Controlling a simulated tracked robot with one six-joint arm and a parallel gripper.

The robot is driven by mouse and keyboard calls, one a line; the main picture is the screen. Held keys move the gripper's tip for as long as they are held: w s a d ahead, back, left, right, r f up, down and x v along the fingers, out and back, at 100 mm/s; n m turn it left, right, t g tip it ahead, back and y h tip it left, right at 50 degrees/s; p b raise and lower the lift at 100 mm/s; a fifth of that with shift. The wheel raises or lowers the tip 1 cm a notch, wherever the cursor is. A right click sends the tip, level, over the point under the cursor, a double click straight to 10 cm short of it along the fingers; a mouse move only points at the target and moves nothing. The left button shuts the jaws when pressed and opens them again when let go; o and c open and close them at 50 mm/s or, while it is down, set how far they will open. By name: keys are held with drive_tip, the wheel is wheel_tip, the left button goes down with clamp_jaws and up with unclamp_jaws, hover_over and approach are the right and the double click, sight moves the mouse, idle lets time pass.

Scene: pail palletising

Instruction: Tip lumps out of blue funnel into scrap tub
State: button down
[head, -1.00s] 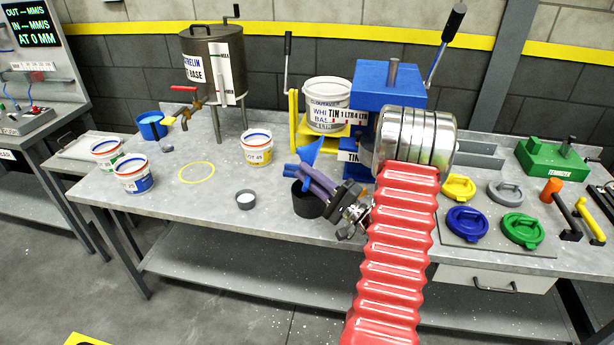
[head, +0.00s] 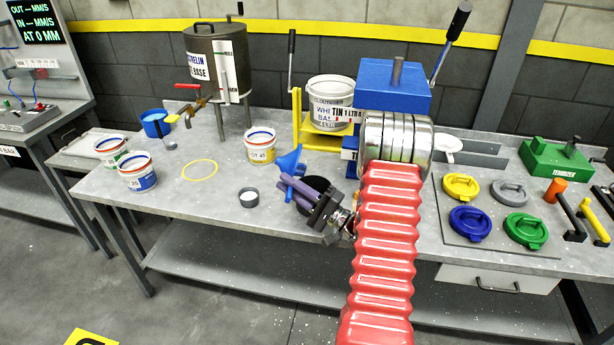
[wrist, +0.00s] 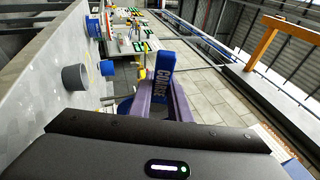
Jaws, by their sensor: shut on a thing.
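My gripper (head: 290,184), with purple fingers, is shut on the blue funnel (head: 290,160) and holds it tilted above the bench. In the wrist view, a blue part of the funnel marked COARSE (wrist: 163,82) sits between the fingers. A black round tub (head: 322,184), which looks like the scrap tub, stands on the bench just behind and partly hidden by my gripper. The funnel is close to the tub's left rim; I cannot tell whether it is over the opening. No lumps can be made out.
A small grey cup (head: 249,198) stands left of my gripper, with a white and orange pail (head: 261,148) behind it. A yellow stand (head: 322,139) holds a white pail (head: 329,103) behind. Coloured lids (head: 471,221) lie at right. The bench front-left is clear.

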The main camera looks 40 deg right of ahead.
drive_tip(key=w+a+f+n+g+y, duration=0.1)
drive_tip(key=a+f+n+g+y, duration=0.2)
drive_tip(key=a, duration=1)
drive_tip(key=w+a+f+n+g+y, duration=0.1)
drive_tip(key=a+f+n+g+y, duration=0.2)
drive_tip(key=a+f+y, duration=0.4)
drive_tip(key=a+f+g, duration=0.1)
drive_tip(key=a+f, duration=0.2)
drive_tip(key=a, duration=0.4)
drive_tip(key=shift+a+f+n, duration=0.25)
drive_tip(key=shift+n, duration=0.05)
drive_tip(key=shift+s, duration=0.15)
